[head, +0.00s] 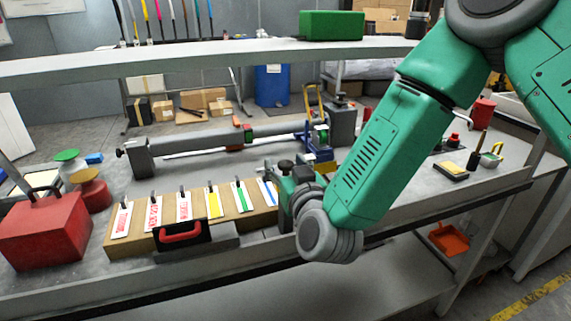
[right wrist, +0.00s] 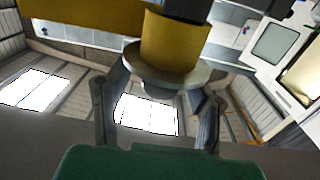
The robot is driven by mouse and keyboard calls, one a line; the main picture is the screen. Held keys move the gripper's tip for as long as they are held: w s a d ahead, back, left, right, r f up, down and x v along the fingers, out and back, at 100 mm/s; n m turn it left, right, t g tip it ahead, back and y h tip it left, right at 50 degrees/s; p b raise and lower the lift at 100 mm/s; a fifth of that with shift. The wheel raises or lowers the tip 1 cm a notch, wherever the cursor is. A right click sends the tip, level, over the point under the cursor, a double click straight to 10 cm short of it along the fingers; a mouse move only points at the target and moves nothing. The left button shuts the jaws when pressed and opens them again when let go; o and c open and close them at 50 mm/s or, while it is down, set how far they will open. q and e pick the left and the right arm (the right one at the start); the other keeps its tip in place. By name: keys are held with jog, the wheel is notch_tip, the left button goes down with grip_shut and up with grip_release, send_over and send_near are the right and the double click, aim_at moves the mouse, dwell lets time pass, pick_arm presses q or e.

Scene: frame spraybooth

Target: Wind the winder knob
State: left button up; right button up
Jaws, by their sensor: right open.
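My right gripper (head: 288,175) is low at the front middle of the bench, just right of the tan block with tags. Its fingers are small and partly hidden in the head view. In the right wrist view its two fingers (right wrist: 158,112) stand apart. A yellow round part with a pale disc (right wrist: 170,72) and a dark stub under it shows across the space between the fingers; I cannot tell whether they touch it. I cannot tell for sure whether this is the winder knob. A small black knob (head: 119,153) sits at the left end of a long grey rail. My left gripper is not in view.
The tan block (head: 120,240) carries several coloured tags. A black case with a red handle (head: 182,236) stands before it, a red box (head: 42,230) at the left. A blue clamp (head: 318,155) is behind my gripper. A shelf (head: 200,60) spans above.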

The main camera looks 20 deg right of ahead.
grip_shut()
jog(key=shift+y, duration=0.3)
